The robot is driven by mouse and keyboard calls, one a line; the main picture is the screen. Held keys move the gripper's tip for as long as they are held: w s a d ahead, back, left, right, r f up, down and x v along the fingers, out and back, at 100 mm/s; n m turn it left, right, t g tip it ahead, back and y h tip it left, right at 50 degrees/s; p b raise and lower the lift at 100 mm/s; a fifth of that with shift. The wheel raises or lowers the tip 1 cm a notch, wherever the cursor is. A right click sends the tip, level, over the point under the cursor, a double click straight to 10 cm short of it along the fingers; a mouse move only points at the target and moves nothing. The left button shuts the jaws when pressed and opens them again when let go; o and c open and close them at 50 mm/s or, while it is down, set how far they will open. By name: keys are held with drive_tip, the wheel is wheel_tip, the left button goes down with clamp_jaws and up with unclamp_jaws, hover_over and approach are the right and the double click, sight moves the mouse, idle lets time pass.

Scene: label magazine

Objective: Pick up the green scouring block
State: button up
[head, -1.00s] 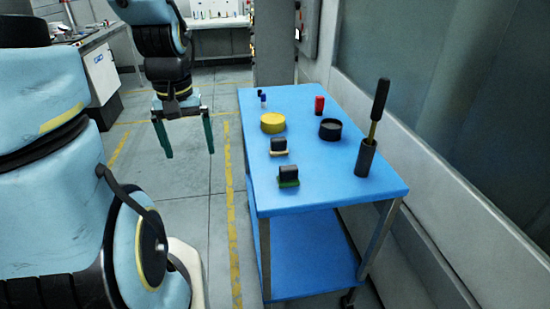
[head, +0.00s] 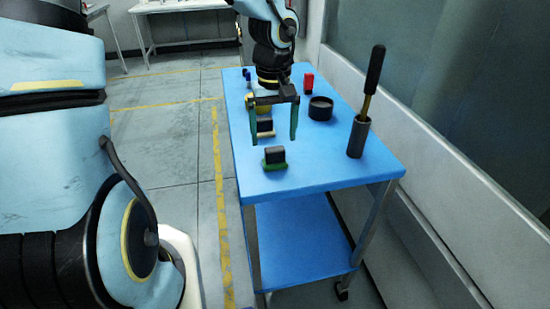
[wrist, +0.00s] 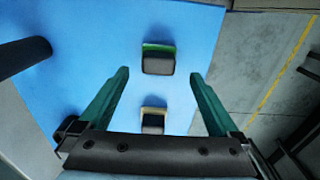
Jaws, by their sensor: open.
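The green scouring block (head: 275,167) has a green base and a dark grey top. It sits on the near part of the blue table; it also shows in the wrist view (wrist: 159,60), beyond my fingertips. My gripper (head: 273,142) is open and empty above the table, with its two green fingers pointing down. In the head view it is just behind the green block and above a similar cream-based block (head: 265,127). That cream-based block also shows between my fingers in the wrist view (wrist: 153,120).
The blue table (head: 325,165) also holds a dark round tin (head: 320,109), a red object (head: 308,82) and a tall dark holder (head: 359,137) with a black-handled tool in it. A yellow round item (head: 263,108) is partly hidden behind my gripper. A wall stands along the right.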

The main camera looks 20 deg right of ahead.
sight(275, 148)
drive_tip(key=shift+d+f+p, duration=0.1)
drive_tip(key=shift+f+p, duration=0.25)
drive_tip(key=shift+f, duration=2.25)
drive_tip(key=c, duration=1.5)
drive_tip(key=shift+r, duration=0.1)
wheel_tip(275, 148, up, 10)
drive_tip(key=shift+f, duration=0.1)
drive_tip(key=o, duration=0.9)
drive_tip(key=shift+c, duration=0.2)
drive_tip(key=c, duration=0.6)
